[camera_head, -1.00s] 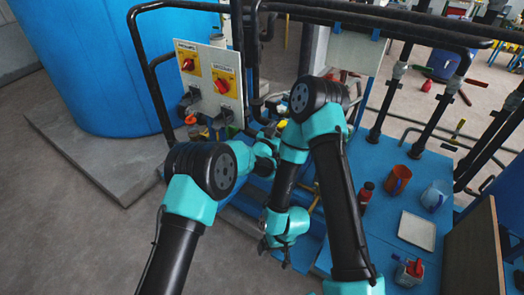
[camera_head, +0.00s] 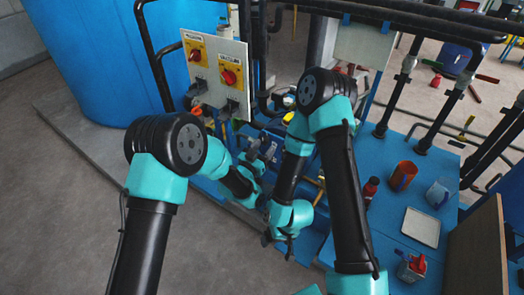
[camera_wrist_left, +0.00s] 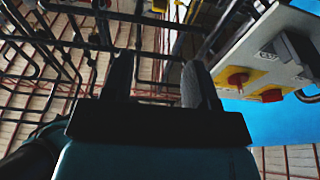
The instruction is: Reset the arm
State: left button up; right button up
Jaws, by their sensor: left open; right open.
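My left arm comes in from the left. Its gripper (camera_head: 262,151) is small and dark in the head view, below the white control panel (camera_head: 213,85) and beside my right arm. In the left wrist view its two dark fingers (camera_wrist_left: 158,82) stand apart with nothing between them. My right gripper (camera_head: 280,242) points downward, lower in the head view, beside the blue platform. Its fingers look apart and empty, though small and dark.
The panel has a red upper knob (camera_head: 196,55) and a lower one (camera_head: 228,77). Black pipes (camera_head: 160,60) frame it, beside a large blue tank (camera_head: 90,60). A red bottle (camera_head: 370,188), orange mug (camera_head: 402,175) and white tray (camera_head: 421,227) stand on the right. Left floor is clear.

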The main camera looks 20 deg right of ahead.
pick_arm(q)
jog(key=shift+s+a+f, duration=0.1)
jog(key=shift+s+a, duration=0.2)
jog(key=shift+a, duration=0.1)
jog(key=shift+a, duration=0.1)
jog(key=a+f+n+g+y, duration=0.1)
jog(key=a+f+n+y, duration=0.2)
jog(key=a+f, duration=0.5)
jog(key=s+a+f+n+g+y, duration=0.15)
jog(key=a+f+y, duration=0.25)
jog(key=a, duration=0.8)
jog(key=a+f+n+y, duration=0.3)
jog(key=a+f, duration=0.2)
jog(key=a, duration=0.5)
jog(key=s+a+f+n+g+y, duration=0.1)
jog(key=s+a+f+n+g, duration=0.2)
jog(key=s+a, duration=0.6)
jog(key=s+a+f+n+g+y, duration=0.2)
jog(key=s+a+f+n+g, duration=0.1)
jog(key=s+a, duration=0.7)
jog(key=shift+s+g, duration=0.75)
jog(key=shift+s, duration=0.4)
